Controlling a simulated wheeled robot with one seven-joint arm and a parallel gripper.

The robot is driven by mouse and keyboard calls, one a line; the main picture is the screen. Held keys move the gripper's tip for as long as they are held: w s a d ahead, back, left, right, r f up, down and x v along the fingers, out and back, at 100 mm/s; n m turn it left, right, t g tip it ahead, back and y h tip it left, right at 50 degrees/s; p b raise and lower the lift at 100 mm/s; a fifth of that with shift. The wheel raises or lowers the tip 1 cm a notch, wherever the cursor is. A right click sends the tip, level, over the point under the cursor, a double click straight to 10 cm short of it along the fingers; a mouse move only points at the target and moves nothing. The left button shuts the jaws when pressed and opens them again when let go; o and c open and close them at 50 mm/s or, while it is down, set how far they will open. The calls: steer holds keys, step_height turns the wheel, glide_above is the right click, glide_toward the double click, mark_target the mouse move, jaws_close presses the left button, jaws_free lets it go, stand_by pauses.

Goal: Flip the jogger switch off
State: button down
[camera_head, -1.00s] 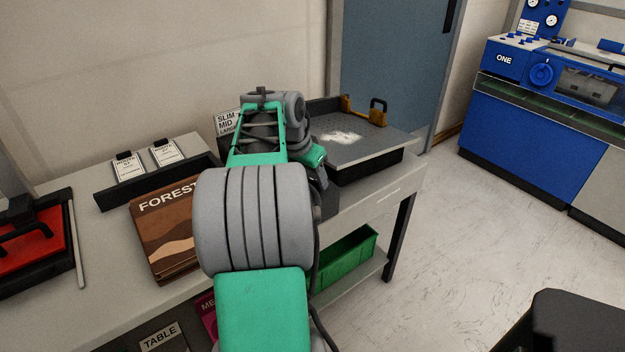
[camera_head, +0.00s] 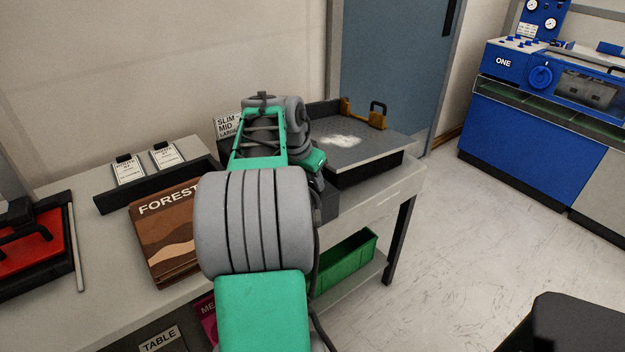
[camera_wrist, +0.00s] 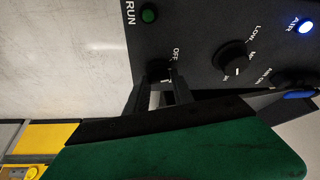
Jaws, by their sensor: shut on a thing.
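In the wrist view, a dark control panel (camera_wrist: 200,30) carries a small black switch (camera_wrist: 160,70) beside the word OFF. My gripper (camera_wrist: 159,82) has its two dark fingers at this switch, one on each side, and is shut on it. The fingers partly cover the switch, so its exact position is hard to read. In the head view, the jogger (camera_head: 372,150) is a grey tilted tray at the table's right end. My arm hides the panel and my fingers there.
The panel also has a green RUN button (camera_wrist: 148,13), a black dial (camera_wrist: 231,58) and a lit AIR button (camera_wrist: 305,26). On the table lie a brown FOREST stack (camera_head: 165,235) and a black card holder (camera_head: 160,188). A green bin (camera_head: 345,262) stands below.

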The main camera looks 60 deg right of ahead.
steer(key=shift+n, duration=0.4)
steer(key=n, duration=0.1)
steer(key=n+t+b, duration=0.1)
steer(key=shift+s+f+n+b, duration=0.1)
steer(key=shift+s+n+b, duration=0.05)
steer(key=shift+n+b, duration=0.15)
steer(key=shift+n+t, duration=0.6)
steer(key=shift+n, duration=0.6)
steer(key=c, duration=1.1)
jaws_free()
